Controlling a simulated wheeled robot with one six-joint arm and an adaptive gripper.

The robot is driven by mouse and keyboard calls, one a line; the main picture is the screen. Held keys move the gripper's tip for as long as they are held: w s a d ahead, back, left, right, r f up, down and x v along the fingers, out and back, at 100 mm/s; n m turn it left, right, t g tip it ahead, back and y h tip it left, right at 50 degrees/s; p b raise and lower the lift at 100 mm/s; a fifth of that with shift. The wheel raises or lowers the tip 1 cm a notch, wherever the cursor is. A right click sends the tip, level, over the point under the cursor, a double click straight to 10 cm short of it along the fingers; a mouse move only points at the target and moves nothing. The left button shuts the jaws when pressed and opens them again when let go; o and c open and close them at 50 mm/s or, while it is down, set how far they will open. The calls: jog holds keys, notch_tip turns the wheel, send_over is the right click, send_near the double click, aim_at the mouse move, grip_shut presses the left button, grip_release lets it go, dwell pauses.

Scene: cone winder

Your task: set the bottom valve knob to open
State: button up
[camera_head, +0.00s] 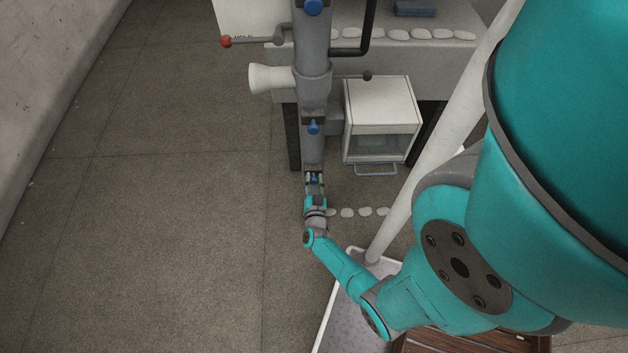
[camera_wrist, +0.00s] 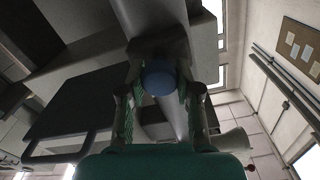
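The bottom valve knob (camera_head: 315,180) is a small blue knob low on the grey upright pipe (camera_head: 313,150). In the wrist view the knob (camera_wrist: 158,77) is a round blue cap near the middle, in front of a dark mount on the pipe. My gripper (camera_head: 314,188) is at the pipe's lower end, right at this knob. In the wrist view my gripper (camera_wrist: 160,92) has one finger on each side of the knob, with gaps visible, so it looks open. The knob's turn setting cannot be read.
Two other blue knobs sit higher on the pipe, a middle one (camera_head: 313,127) and a top one (camera_head: 313,6). A white box (camera_head: 382,105) with a blue handle stands right of the pipe. A red-tipped lever (camera_head: 227,41) is upper left. The floor on the left is clear.

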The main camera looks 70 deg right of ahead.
grip_shut()
jog(key=shift+v, duration=1.95)
jog(key=shift+s+a, duration=0.15)
jog(key=shift+a, duration=0.05)
jog(key=o, duration=0.9)
grip_release()
jog(key=shift+a, duration=0.1)
jog(key=shift+v, duration=5.95)
jog(key=shift+f, duration=0.1)
